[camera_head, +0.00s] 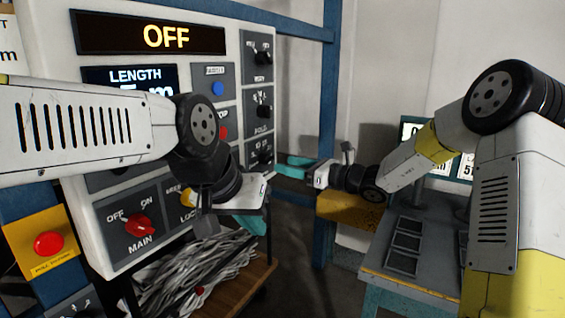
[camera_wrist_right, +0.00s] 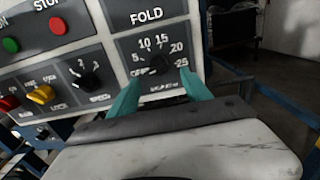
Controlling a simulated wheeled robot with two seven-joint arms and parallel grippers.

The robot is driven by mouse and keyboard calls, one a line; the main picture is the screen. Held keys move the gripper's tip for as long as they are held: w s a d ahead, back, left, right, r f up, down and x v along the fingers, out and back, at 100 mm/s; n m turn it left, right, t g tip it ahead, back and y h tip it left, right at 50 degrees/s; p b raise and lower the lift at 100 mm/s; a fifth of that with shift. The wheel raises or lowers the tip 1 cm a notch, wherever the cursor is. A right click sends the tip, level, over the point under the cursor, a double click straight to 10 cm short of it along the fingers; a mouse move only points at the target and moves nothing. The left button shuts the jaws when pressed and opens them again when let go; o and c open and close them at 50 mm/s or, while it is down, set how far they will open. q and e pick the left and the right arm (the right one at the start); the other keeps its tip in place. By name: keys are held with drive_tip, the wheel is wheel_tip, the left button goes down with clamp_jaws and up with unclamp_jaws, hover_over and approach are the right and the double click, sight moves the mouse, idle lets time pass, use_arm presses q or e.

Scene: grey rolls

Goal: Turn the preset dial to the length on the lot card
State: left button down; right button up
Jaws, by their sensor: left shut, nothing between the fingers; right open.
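The control panel (camera_head: 255,95) stands at left in the head view, its top display (camera_head: 165,38) reading OFF. The LENGTH display (camera_head: 110,76) is partly hidden by my left arm. In the right wrist view, a black dial (camera_wrist_right: 155,66) sits under the word FOLD, with marks from 5 to 25. Its pointer is too small to read. My right gripper (camera_wrist_right: 158,84) is open, with teal fingers at either side of the dial's lower part; contact is unclear. My left gripper (camera_head: 258,226) is shut and empty before the panel's lower right. I cannot tell which card is the lot card.
A red MAIN switch (camera_head: 140,225) is low on the panel. A red button on a yellow box (camera_head: 22,233) is at lower left. Grey strips (camera_head: 195,275) lie below the panel. A bench (camera_head: 385,268) with cards behind it stands at right. A blue post (camera_head: 326,100) rises mid-view.

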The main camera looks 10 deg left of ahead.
sight(272, 159)
drive_tip(key=x, duration=0.6)
drive_tip(key=shift+a, duration=0.3)
clamp_jaws()
drive_tip(key=shift+m, duration=0.3)
drive_tip(key=m, duration=0.3)
drive_tip(key=shift+m, duration=0.3)
drive_tip(key=shift+s+m, duration=0.1)
drive_tip(key=shift+m, duration=1.7)
